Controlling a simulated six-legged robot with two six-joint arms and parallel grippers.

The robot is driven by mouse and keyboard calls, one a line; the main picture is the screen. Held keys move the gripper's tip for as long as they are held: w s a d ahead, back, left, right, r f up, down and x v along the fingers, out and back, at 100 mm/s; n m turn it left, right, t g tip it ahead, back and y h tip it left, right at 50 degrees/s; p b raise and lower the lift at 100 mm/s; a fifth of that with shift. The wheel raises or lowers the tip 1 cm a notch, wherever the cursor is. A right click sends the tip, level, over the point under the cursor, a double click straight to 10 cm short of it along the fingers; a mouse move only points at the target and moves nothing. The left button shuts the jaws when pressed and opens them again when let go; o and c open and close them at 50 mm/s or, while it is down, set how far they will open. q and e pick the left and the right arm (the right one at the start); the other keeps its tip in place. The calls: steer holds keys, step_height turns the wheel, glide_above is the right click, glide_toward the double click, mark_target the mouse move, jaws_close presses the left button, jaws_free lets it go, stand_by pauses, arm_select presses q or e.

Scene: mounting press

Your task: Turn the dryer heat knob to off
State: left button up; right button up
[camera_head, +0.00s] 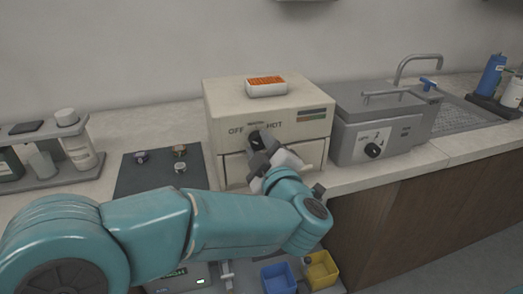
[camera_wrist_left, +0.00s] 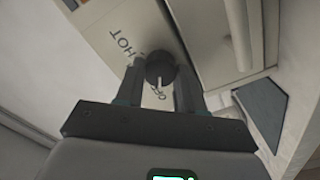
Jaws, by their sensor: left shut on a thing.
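The dryer (camera_head: 222,108) is a cream box on the counter, with OFF printed left of its dark heat knob (camera_head: 254,136) and HOT printed right of it. My left gripper (camera_head: 263,148) reaches the dryer's front and is shut on the knob, partly covering it in the head view. In the left wrist view the round black knob (camera_wrist_left: 160,67) sits between the two fingers of my left gripper (camera_wrist_left: 160,84). A white pointer line on the knob runs toward the lower part of that view, near the OFF lettering. My right gripper is not in view.
A white tray with orange contents (camera_head: 266,88) sits on the dryer. A grey bath unit (camera_head: 375,125) with its own knob stands close to the right. A dark mat (camera_head: 135,178) with small metal pieces lies left. Blue (camera_head: 279,278) and yellow (camera_head: 321,270) bins are below.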

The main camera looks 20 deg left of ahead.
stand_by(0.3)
arm_select(q)
steer(key=o, duration=1)
steer(key=shift+w, duration=0.1)
steer(key=shift+o, duration=0.2)
